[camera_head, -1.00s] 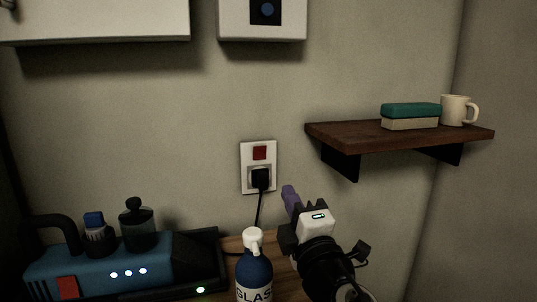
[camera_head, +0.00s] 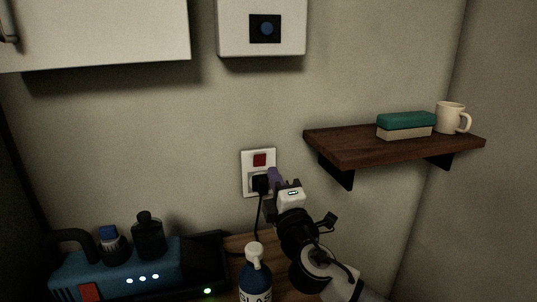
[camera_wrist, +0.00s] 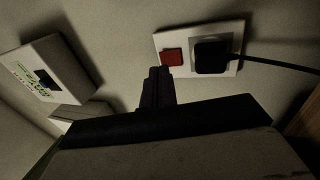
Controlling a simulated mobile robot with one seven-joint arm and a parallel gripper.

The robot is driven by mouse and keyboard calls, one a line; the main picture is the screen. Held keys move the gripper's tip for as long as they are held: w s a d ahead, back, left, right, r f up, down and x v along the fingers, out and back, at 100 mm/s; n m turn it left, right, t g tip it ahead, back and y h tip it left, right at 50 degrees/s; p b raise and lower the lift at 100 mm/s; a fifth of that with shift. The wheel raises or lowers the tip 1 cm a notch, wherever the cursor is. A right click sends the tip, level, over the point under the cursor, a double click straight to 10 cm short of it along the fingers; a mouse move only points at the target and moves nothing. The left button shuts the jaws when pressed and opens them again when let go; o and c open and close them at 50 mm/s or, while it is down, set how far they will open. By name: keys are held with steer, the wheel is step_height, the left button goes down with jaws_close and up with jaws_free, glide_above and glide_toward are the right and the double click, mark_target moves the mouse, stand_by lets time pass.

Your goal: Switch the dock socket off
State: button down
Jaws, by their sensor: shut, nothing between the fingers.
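The dock socket (camera_head: 246,184) is a white plate on the wall with a red switch (camera_head: 260,160) at its top and a black plug (camera_head: 260,184) in its lower part. The wrist view shows the socket plate (camera_wrist: 236,33) tilted, with the red switch (camera_wrist: 172,57) beside the black plug (camera_wrist: 211,57). In the wrist view my fingertips (camera_wrist: 159,73) appear just below and left of the red switch. I cannot tell whether they touch anything.
A blue bottle (camera_head: 255,278) stands on the bench in front of the plug's cable. A blue device (camera_head: 120,278) sits in a lit dock (camera_head: 222,268) at left. A wooden shelf (camera_head: 365,146) at right holds a teal-topped block (camera_head: 405,125) and a mug (camera_head: 449,117).

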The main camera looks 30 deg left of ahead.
mark_target(265, 154)
steer(key=shift+p+x, duration=0.65)
steer(key=shift+x, duration=1.85)
steer(key=shift+a+r, duration=0.1)
steer(key=shift+r, duration=0.05)
steer(key=shift+w+r+p, duration=0.1)
steer(key=shift+r+p, duration=0.1)
steer(key=shift+p, duration=0.5)
steer(key=shift+f+h, duration=0.2)
steer(key=shift+h, duration=0.1)
steer(key=shift+a, duration=0.1)
